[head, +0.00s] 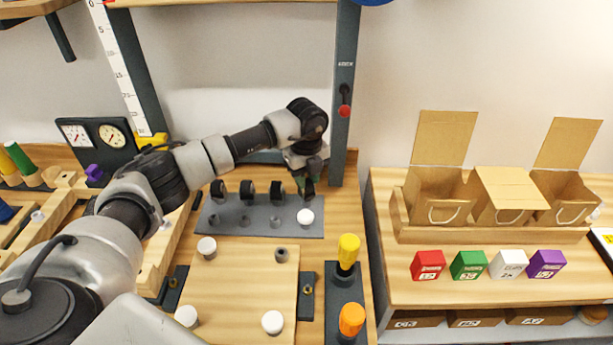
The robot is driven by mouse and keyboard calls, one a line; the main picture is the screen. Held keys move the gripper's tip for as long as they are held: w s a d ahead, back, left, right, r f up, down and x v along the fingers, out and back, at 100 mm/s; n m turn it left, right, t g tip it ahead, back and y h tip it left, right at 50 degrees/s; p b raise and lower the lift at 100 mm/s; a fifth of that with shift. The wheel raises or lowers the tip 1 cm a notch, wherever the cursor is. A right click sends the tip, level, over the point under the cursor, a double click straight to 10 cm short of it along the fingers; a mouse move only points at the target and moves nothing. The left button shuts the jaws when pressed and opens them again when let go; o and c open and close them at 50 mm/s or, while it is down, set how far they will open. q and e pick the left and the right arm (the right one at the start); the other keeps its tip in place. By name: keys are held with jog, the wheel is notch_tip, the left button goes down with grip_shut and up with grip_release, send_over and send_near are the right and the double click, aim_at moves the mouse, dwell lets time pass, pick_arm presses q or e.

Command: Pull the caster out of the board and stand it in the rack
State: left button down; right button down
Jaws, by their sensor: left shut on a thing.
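The grey rack (260,228) lies behind the wooden board (235,290). Several black-wheeled casters stand along the rack's back row, including one at the left (218,192), and dark holes show in its front row. My left gripper (306,182) points down over the rack's back right and is shut on a black caster (308,190). The gripper partly hides this caster, and I cannot tell whether it is fully seated. White round pieces (206,248) sit on the board, with a grey socket (281,254) near its back right. My right gripper is out of view.
A white round piece (305,217) sits at the rack's front right. Yellow (348,250) and orange (352,319) handles stand right of the board. A dark upright post (344,120) rises close to my gripper's right. Cardboard boxes (435,210) and coloured blocks (428,265) occupy the right counter.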

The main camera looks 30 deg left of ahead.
pick_arm(q)
jog(key=shift+f, duration=0.35)
dwell(0.4)
jog(key=c, duration=0.8)
grip_release()
jog(key=shift+c, duration=0.2)
jog(key=shift+o, duration=0.4)
jog(key=shift+o, duration=1.2)
jog(key=shift+r, duration=0.1)
